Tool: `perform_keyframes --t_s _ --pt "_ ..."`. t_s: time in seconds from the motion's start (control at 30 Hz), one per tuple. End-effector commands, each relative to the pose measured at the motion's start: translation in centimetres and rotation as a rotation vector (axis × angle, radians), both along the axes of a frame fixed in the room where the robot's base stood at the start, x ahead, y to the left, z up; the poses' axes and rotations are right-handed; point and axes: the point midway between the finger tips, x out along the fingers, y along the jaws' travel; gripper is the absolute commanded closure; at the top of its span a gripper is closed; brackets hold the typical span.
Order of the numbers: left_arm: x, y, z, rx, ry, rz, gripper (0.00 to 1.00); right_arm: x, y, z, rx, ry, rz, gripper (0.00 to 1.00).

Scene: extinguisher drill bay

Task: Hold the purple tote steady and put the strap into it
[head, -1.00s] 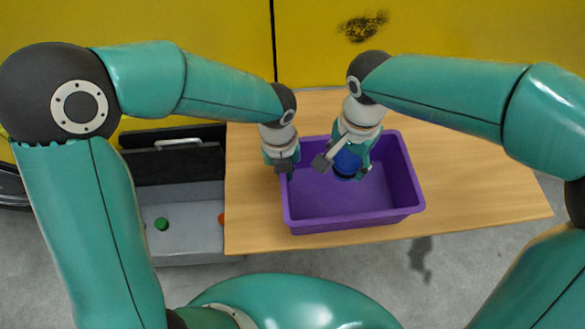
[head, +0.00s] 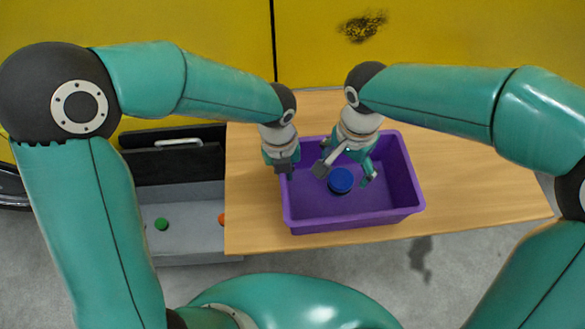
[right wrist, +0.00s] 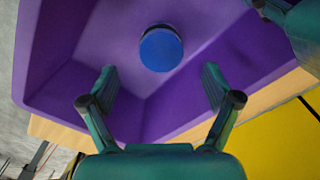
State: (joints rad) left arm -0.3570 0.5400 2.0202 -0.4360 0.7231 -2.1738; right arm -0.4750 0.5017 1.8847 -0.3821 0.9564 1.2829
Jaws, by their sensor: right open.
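The purple tote (head: 405,190) stands on the wooden table. The strap, a round blue roll (head: 341,181), lies on the tote's floor; it also shows in the right wrist view (right wrist: 161,48). My right gripper (head: 345,172) is over the tote, its fingers spread wide and empty, with the roll clear of both fingers in the wrist view. My left gripper (head: 284,166) is at the tote's left wall and appears shut on its rim; its fingertips are partly hidden.
A grey bin with a black lid (head: 185,195) stands left of the table. It holds a green piece (head: 161,224) and an orange piece (head: 221,219). The table's right part (head: 470,180) is bare. A yellow wall (head: 440,45) stands behind.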

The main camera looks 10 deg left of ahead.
Motion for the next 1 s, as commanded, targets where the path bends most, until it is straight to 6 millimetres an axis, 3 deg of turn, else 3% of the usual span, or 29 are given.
perform_keyframes --t_s 0.27,0.7,1.0 --pt "0.0 0.0 0.0 -0.001 -0.001 -0.001 1.0 0.1 0.0 1.1 0.001 -0.003 0.0 0.12" --pt "0.0 0.0 0.0 0.0 -0.001 -0.001 1.0 0.4 0.0 9.2 0.002 -0.004 0.0 0.12" --pt "0.0 0.0 0.0 0.0 -0.001 -0.001 1.0 0.5 0.0 11.8 0.001 0.001 0.0 0.12"
